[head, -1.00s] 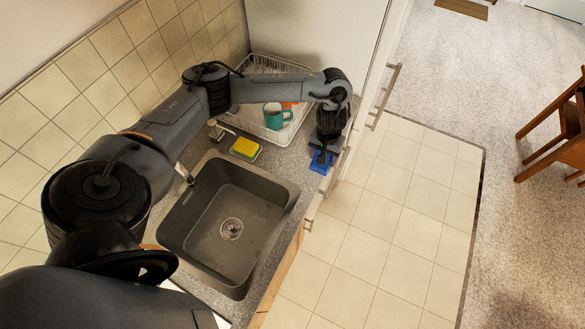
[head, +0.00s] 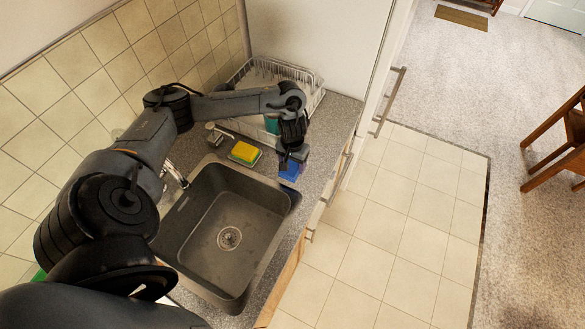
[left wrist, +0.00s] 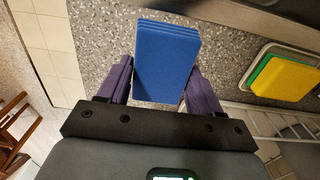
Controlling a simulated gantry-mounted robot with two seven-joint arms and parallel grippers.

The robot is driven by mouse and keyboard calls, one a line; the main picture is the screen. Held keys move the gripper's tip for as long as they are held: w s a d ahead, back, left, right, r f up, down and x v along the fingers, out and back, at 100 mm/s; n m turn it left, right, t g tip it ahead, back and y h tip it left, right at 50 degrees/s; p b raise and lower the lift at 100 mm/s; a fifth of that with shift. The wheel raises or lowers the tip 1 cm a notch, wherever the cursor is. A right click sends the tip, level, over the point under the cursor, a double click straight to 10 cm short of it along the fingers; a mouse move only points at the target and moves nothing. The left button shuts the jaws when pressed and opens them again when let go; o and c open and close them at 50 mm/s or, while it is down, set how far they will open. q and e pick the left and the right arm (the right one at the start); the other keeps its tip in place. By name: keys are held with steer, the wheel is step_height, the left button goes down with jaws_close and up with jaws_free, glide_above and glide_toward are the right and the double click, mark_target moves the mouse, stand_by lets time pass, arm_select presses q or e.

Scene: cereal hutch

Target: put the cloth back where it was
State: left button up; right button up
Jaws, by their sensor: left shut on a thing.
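The blue folded cloth (head: 289,172) is at the counter strip by the sink's far right corner. In the left wrist view the cloth (left wrist: 166,62) shows as a stacked blue pad above the speckled counter. My left gripper (head: 291,158) is shut on it, with the fingers (left wrist: 162,85) on either side. I cannot tell whether the cloth touches the counter. My right gripper is not in view.
The sink (head: 226,235) is empty. A yellow and green sponge (head: 244,152) lies behind it near the tap. A white dish rack (head: 313,101) with a partly hidden teal mug (head: 271,125) stands at the back. The counter (head: 325,168) right of the cloth is clear.

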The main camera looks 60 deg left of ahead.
mark_target(293, 164)
arm_select(q)
steer(key=shift+f, duration=1.45)
steer(key=shift+f, duration=0.1)
steer(key=o, duration=1)
steer(key=shift+r, duration=0.45)
step_height(293, 164, up, 11)
steer(key=p, duration=0.4)
steer(key=shift+r, duration=0.15)
steer(key=shift+d, duration=0.1)
